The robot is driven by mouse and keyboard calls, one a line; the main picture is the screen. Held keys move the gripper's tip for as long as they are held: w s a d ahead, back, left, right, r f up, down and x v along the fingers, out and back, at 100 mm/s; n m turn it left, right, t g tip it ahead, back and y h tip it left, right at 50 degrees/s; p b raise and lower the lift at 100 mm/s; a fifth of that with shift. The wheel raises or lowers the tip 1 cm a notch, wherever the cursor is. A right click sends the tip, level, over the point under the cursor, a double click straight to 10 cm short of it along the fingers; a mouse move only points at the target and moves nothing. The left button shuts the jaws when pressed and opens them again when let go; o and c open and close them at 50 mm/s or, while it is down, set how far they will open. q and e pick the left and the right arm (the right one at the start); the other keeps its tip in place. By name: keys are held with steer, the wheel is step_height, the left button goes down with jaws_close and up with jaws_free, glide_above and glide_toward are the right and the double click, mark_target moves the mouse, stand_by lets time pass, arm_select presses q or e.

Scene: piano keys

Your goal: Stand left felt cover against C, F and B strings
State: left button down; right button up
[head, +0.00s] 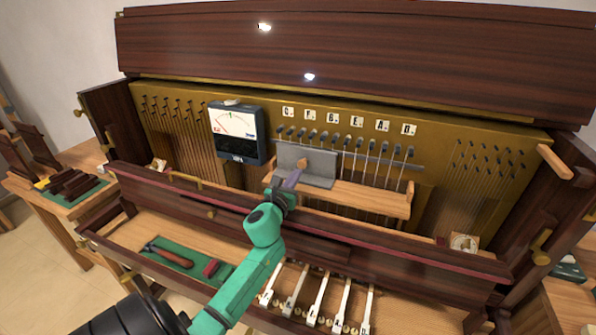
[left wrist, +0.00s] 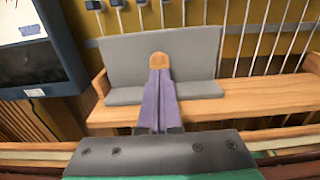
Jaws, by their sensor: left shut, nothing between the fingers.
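The grey felt cover (head: 312,177) stands on the wooden ledge (head: 375,198) at the left end of the tuned strings, its upright back in front of them. In the left wrist view the cover (left wrist: 120,65) has an upright panel and a flat grey foot along the ledge (left wrist: 255,98). My left gripper (head: 293,178) is shut and empty, its purple fingers (left wrist: 160,88) pointing at the cover's middle. An orange-brown rounded piece (left wrist: 160,62) shows at the fingertips; I cannot tell whether it belongs to the cover. My right gripper is out of view.
A meter (head: 237,132) stands left of the cover. Lettered tiles (head: 332,117) mark the strings above. The front rail (head: 400,243) lies below the ledge. A hammer (head: 168,256) lies on green cloth, and white keys (head: 318,298) stand below. The ledge's right part is free.

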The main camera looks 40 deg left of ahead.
mark_target(300, 166)
arm_select(q)
steer(key=shift+x, duration=1)
steer(key=shift+a+f, duration=0.1)
steer(key=shift+w+a+b, duration=0.25)
steer(key=shift+w+b, duration=0.4)
steer(key=shift+w, duration=0.05)
steer(key=shift+s+r, duration=0.1)
steer(key=shift+r, duration=0.3)
steer(key=shift+f, duration=0.1)
